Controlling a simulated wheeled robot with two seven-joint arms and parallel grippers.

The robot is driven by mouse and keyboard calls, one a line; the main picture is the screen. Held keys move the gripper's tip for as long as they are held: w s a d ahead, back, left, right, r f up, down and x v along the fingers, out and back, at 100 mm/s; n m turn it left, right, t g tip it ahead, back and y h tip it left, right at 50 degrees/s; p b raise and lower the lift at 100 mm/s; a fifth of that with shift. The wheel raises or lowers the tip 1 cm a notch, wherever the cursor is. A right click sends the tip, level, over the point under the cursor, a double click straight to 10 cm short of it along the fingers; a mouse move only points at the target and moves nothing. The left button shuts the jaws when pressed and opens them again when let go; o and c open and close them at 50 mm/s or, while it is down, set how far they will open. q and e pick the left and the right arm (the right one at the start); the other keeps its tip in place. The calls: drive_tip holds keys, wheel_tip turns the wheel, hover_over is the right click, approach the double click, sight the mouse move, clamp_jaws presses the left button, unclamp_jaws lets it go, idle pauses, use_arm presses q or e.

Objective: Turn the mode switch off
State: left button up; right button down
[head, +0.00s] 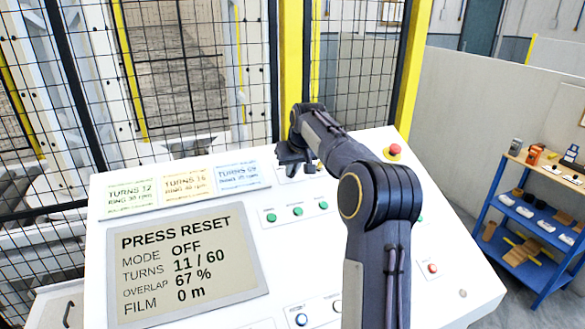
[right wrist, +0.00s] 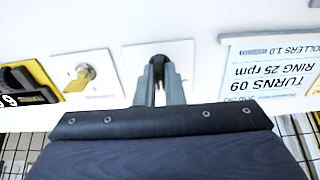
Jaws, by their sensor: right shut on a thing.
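The mode switch (right wrist: 158,61) is a small black knob on a white square plate, seen in the right wrist view. My right gripper (right wrist: 160,80) is shut on the knob, with a finger on each side. In the head view my right gripper (head: 291,168) is at the upper part of the sloping white console (head: 300,247), and its arm hides the knob. The display (head: 185,265) reads PRESS RESET, MODE OFF, TURNS 11 / 60, OVERLAP 67 %, FILM 0 m. My left gripper is not in view.
A key switch (right wrist: 82,75) sits beside the mode switch, with a yellow-and-black label beyond it. A red mushroom button (head: 395,149) is at the console's top right. Green buttons (head: 298,211) run across the middle. A mesh fence (head: 180,75) stands behind; a blue shelf (head: 530,225) is right.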

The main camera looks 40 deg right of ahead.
idle(0.5)
drive_tip(key=c, duration=1.5)
unclamp_jaws()
drive_tip(key=shift+s+r, duration=0.2)
drive_tip(key=shift+r, duration=0.25)
drive_tip(key=b+v, duration=0.1)
drive_tip(key=v, duration=0.5)
drive_tip(key=shift+s+a+r, duration=0.15)
drive_tip(key=shift+s+r, duration=0.05)
drive_tip(key=shift+r, duration=0.15)
drive_tip(key=shift+s, duration=0.1)
